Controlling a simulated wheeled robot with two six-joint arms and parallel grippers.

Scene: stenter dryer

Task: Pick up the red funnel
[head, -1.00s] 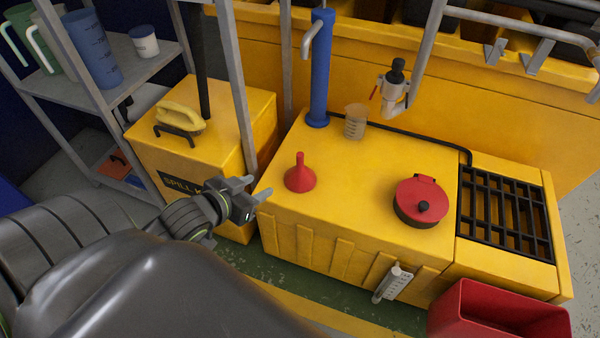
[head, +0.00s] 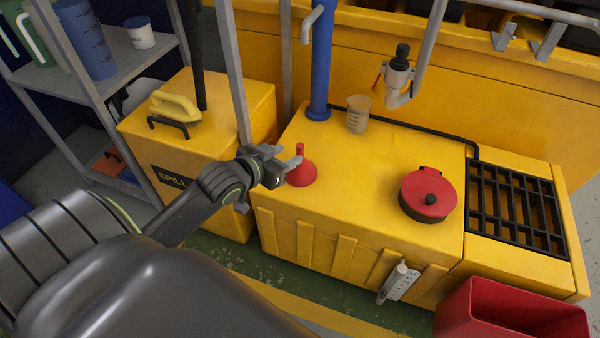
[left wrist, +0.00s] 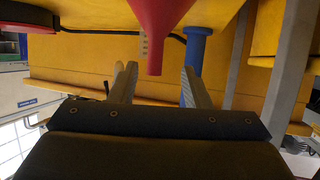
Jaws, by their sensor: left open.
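The red funnel (head: 302,170) stands spout-up on the yellow cabinet top (head: 350,185), near its left side. My left gripper (head: 284,164) is open, just left of the funnel in the head view, with its fingers close to the spout. The funnel's lower part is partly covered by a finger there. In the left wrist view the funnel (left wrist: 160,25) hangs upside down in the picture, its spout end near and between the open fingers (left wrist: 155,85). I cannot tell whether a finger touches it. My right gripper is not in view.
A blue post (head: 320,70) and a clear beaker (head: 358,114) stand behind the funnel. A red round lidded container (head: 427,196) is to the right, near a black grate (head: 515,210). A grey upright pole (head: 233,75) rises behind my left arm. A yellow spill-kit box (head: 215,110) stands left.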

